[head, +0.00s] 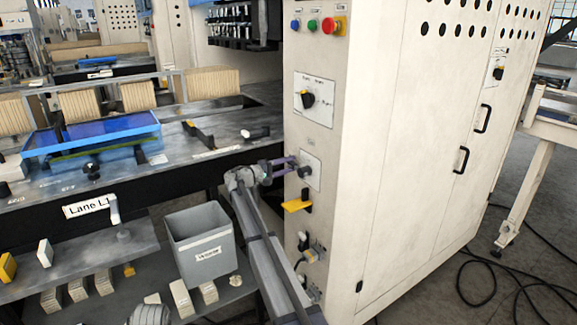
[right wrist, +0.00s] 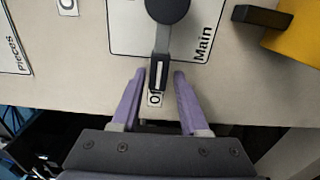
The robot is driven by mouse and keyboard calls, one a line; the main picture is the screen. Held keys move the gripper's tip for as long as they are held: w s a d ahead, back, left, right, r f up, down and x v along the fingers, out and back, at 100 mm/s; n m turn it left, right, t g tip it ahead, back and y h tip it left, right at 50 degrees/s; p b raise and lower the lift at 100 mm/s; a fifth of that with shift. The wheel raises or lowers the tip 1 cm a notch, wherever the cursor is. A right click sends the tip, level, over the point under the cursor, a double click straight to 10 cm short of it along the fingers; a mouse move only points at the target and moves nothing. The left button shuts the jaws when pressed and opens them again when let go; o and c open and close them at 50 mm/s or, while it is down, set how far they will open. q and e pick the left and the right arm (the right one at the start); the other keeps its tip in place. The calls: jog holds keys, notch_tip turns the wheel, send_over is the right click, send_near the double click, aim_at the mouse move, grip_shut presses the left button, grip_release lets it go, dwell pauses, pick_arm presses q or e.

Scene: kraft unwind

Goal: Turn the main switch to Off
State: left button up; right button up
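The main switch has a round dark hub (right wrist: 168,8) and a grey lever (right wrist: 161,55) on a white plate marked "Main". In the head view its plate (head: 313,172) is on the narrow face of the cream cabinet. In the right wrist view the lever points down the picture, towards a small label (right wrist: 155,99) that seems to read "Off", partly covered by the lever tip. My right gripper (right wrist: 158,74) is open, its purple fingers on either side of the lever tip with small gaps visible. It also shows in the head view (head: 291,162). My left gripper is not in view.
A yellow handle (head: 297,204) sits just below the switch, and a black selector (head: 308,99) above it. Blue, green and red buttons (head: 334,26) are near the top. A grey bin (head: 200,245) and the machine bench (head: 130,178) stand left of my right arm.

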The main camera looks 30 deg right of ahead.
jog(key=shift+o, duration=0.6)
jog(key=shift+a, duration=0.15)
jog(key=a, duration=0.7)
jog(key=shift+s+a, duration=0.25)
jog(key=shift+s, duration=0.05)
jog(key=shift+s, duration=0.1)
jog(key=s+a+f+n+y, duration=0.1)
jog(key=s+a+f+y, duration=0.4)
jog(key=s+a+f, duration=0.45)
jog(key=s+a+f+y, duration=0.5)
jog(key=s+a+f, duration=0.2)
jog(key=s+a, duration=0.55)
jog(key=s+a+f+n+g+y, duration=0.1)
jog(key=s+a+f+y, duration=0.1)
jog(key=s+a, duration=0.35)
jog(key=s+a+f+y, duration=0.1)
jog(key=s+a+y, duration=0.15)
jog(key=s, duration=0.65)
jog(key=s+a+f+n+g+y, duration=0.1)
jog(key=s+a+f+y, duration=0.1)
jog(key=s+a, duration=0.4)
notch_tip(320, 180, up, 12)
jog(key=s+p, duration=0.1)
jog(key=p, duration=1.1)
jog(key=shift+d, duration=0.2)
